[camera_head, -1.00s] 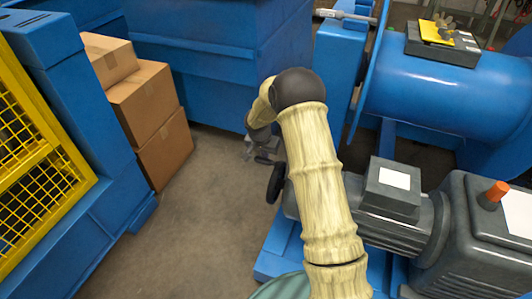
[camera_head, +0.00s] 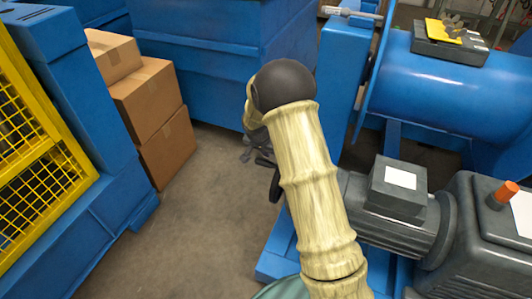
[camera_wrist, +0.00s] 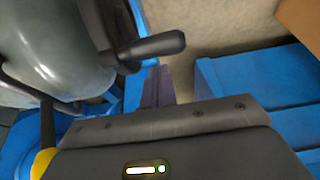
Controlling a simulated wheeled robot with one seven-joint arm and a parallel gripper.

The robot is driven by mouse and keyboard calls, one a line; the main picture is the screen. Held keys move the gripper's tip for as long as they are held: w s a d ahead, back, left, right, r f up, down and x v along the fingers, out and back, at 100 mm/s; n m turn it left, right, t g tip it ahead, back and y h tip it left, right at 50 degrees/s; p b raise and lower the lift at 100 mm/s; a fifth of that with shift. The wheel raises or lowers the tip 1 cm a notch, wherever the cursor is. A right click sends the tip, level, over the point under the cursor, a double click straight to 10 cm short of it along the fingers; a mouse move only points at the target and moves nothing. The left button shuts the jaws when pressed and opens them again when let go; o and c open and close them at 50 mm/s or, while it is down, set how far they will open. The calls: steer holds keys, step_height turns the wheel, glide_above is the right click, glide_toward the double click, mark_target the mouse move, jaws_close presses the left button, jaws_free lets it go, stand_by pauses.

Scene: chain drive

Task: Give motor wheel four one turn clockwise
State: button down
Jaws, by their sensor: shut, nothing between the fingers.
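The motor wheel (camera_head: 274,185) shows in the head view as a dark, edge-on disc at the left end of the grey motor (camera_head: 405,215). My arm hides part of the motor. In the wrist view, a black crank handle (camera_wrist: 150,47) sticks out to the right beside the rounded grey motor housing (camera_wrist: 60,45). My gripper (camera_wrist: 157,82) is shut and empty, its fingertips just below the handle in the picture. I cannot tell whether they touch it. In the head view, my gripper (camera_head: 247,153) is small and partly hidden behind my arm, near the wheel. No number on the wheel is readable.
Cardboard boxes (camera_head: 150,105) stand at the left beside a yellow mesh guard (camera_head: 40,150). A blue machine (camera_head: 210,60) stands behind, and a blue drum (camera_head: 445,90) is at the right. Bare floor (camera_head: 190,225) lies left of the motor.

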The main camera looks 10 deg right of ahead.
steer(key=p+v, duration=0.4)
steer(key=v, duration=1.1)
steer(key=shift+s+r, duration=0.2)
steer(key=s+d+r+n+y, duration=0.1)
steer(key=s+d+n, duration=0.15)
steer(key=s, duration=0.95)
steer(key=s+d+r+n+y, duration=0.15)
steer(key=s+n, duration=0.25)
steer(key=s, duration=0.8)
step_height(320, 180, up, 36)
steer(key=p, duration=3.6)
steer(key=shift+d+g, duration=0.35)
steer(key=shift+g, duration=0.05)
